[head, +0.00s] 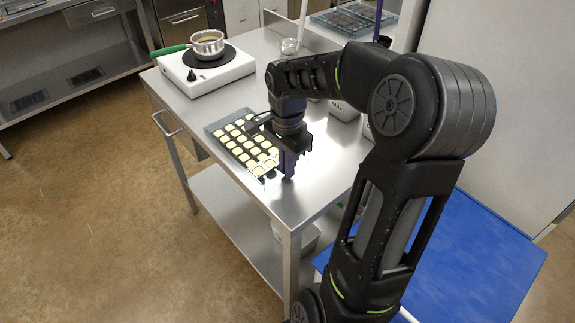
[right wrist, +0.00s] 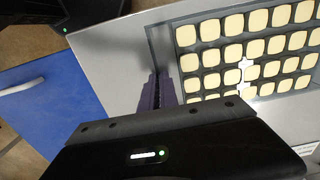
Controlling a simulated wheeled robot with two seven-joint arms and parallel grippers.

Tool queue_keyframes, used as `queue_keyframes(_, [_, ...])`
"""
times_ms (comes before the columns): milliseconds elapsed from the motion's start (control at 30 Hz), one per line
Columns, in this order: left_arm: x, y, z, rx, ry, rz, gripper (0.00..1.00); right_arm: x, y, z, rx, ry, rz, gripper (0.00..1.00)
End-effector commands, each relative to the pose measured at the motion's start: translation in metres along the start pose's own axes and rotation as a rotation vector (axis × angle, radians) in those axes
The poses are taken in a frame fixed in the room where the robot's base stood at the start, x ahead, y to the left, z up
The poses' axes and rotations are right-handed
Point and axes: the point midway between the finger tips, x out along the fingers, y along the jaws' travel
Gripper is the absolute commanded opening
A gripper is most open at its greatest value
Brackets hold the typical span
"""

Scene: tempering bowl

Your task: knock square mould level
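The square mould (head: 214,130) is a grey tray with rows of cream squares, lying on the steel table. It also shows in the right wrist view (right wrist: 163,45), with several cream squares in dark cells. My right gripper (head: 288,179) points down at the mould's near right corner. In the right wrist view its purple fingers (right wrist: 158,88) are close together at the mould's edge, with the rim running in between them. They look shut on that rim. The arm and gripper hide part of the mould's right side. My left gripper is not in view.
A white hot plate (head: 220,72) with a green-handled pot (head: 207,42) stands at the table's back left. Containers (head: 343,110) stand right of the mould, partly behind my arm. A blue surface (head: 490,255) lies at the right. The table's front edge is close to the mould.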

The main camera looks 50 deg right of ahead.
Motion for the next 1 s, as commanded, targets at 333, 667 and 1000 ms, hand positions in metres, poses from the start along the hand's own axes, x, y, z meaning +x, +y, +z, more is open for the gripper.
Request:
queue_keyframes(333, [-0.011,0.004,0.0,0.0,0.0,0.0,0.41,-0.017,-0.001,0.0,0.0,0.001,-0.002,0.0])
queue_keyframes(667, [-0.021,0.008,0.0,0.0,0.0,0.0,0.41,-0.031,-0.001,0.0,0.0,0.001,-0.003,0.0])
queue_keyframes(1000, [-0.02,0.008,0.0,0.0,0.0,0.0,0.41,-0.031,-0.001,0.0,0.0,0.001,-0.003,0.09])
